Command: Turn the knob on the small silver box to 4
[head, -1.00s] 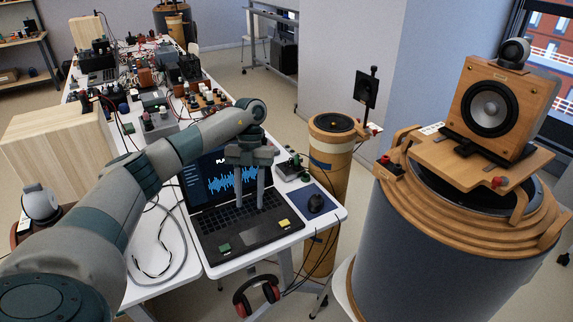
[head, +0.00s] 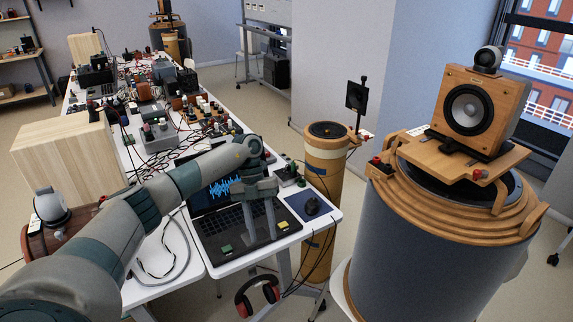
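My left gripper (head: 261,238) reaches in from the left over the laptop (head: 210,240). Its two fingers point down with a gap between them, and nothing shows between them. A small grey box (head: 288,176) with dark and green parts stands right of the laptop, behind the mouse, close to the gripper's wrist. A larger grey box (head: 158,137) with knobs on top stands further back on the table. I cannot tell for sure which one is the small silver box, and no knob setting is readable. My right gripper is not in view.
A mouse (head: 311,206) lies on a blue pad right of the laptop. Cables and many small devices crowd the table behind. Red-and-black headphones (head: 257,294) hang below the table's front edge. A wooden speaker (head: 471,108) stands on a large drum at right.

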